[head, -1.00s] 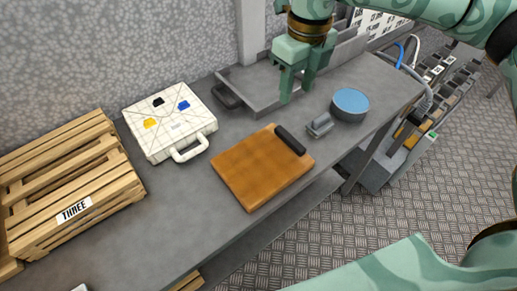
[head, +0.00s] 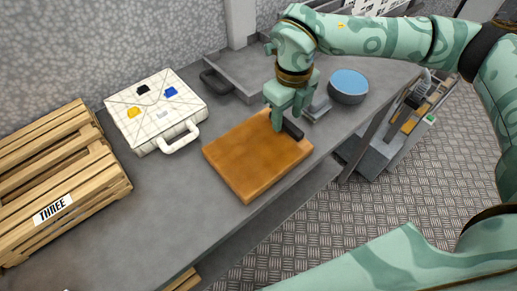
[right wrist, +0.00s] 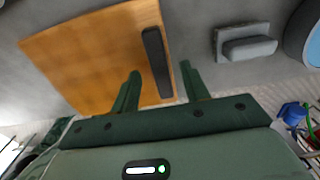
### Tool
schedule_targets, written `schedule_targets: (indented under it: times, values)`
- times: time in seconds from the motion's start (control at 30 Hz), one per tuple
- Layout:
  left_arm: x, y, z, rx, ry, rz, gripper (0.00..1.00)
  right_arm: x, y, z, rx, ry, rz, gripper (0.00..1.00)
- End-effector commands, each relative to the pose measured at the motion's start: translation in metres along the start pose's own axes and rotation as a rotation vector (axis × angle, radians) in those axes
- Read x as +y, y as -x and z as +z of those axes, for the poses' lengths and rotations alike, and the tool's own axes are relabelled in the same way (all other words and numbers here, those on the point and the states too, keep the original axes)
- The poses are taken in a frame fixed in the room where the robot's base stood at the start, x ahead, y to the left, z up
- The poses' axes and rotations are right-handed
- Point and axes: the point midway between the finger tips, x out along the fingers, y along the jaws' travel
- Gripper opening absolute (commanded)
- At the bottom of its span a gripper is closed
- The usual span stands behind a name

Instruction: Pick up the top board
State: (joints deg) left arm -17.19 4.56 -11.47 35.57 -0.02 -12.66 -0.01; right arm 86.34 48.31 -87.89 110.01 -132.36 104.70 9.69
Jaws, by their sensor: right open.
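An orange-brown wooden board (head: 250,160) with a dark handle (head: 293,129) near its right edge lies flat on the grey workbench. I cannot tell if another board lies under it. My right gripper (head: 284,122) is open at the handle and hides part of it. In the right wrist view the board (right wrist: 95,55) shows with its handle (right wrist: 157,62) lying between the two spread fingers of the right gripper (right wrist: 160,68). The fingers appear apart from the handle. My left gripper is not in view.
A white case (head: 155,110) with coloured marks stands left of the board. A wooden crate (head: 60,180) labelled THREE is at far left. A grey tray (head: 240,70), a small grey block (head: 318,108) and a blue-topped round container (head: 348,86) are behind and right.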

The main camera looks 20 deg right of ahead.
Motion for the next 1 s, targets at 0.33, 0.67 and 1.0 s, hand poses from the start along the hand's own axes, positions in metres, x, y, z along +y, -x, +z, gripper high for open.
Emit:
schedule_targets:
  times: [0.33, 0.67, 1.0]
  values:
    - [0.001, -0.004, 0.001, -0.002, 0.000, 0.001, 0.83, 0.000, -0.012, 0.000, -0.001, 0.000, -0.001, 0.32]
    - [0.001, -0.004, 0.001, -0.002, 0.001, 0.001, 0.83, 0.000, -0.012, 0.000, -0.002, 0.000, 0.000, 0.00]
    - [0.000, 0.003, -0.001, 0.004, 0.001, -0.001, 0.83, 0.000, 0.005, 0.000, -0.005, 0.000, 0.000, 0.00]
